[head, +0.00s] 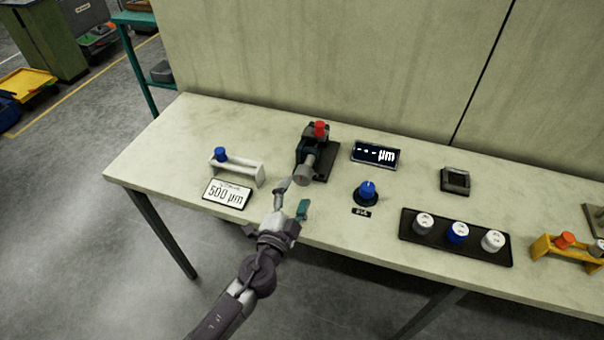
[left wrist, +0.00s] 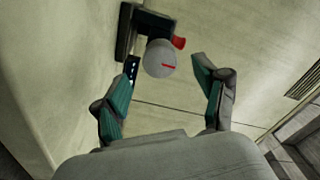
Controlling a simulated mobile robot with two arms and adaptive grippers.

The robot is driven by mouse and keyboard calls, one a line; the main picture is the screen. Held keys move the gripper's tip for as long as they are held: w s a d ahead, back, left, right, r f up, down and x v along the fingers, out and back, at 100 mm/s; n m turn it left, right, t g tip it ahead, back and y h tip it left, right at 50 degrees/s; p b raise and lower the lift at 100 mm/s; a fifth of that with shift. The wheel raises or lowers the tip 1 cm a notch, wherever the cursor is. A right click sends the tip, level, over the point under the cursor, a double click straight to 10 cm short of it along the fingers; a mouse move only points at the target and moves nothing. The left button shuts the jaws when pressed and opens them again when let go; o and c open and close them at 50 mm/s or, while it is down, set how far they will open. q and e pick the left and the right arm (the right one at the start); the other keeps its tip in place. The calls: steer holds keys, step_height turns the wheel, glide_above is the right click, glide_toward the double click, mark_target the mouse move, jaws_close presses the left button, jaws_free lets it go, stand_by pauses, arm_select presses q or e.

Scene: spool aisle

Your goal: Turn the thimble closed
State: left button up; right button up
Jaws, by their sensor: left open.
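The thimble (head: 303,177) is a grey cylinder at the near end of a dark gauge on a black base (head: 326,162). A red knob (head: 320,128) tops the gauge. In the left wrist view the thimble (left wrist: 160,59) shows end-on as a round grey face with a red line, and the red knob (left wrist: 179,42) is beside it. My left gripper (head: 292,199) is open, just in front of the thimble. In the left wrist view its two fingers (left wrist: 165,92) stand apart, with the thimble beyond them and nothing between. My right gripper is out of view.
A "500 µm" card (head: 227,194) and a white stand with a blue knob (head: 237,169) lie left. A "--- µm" display (head: 375,154), blue dial (head: 367,192) and black tray of spools (head: 455,253) lie right. A wall panel stands behind the table.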

mark_target(301, 181)
arm_select(q)
steer(key=x, duration=0.6)
steer(key=shift+c, duration=0.3)
steer(key=c, duration=1.1)
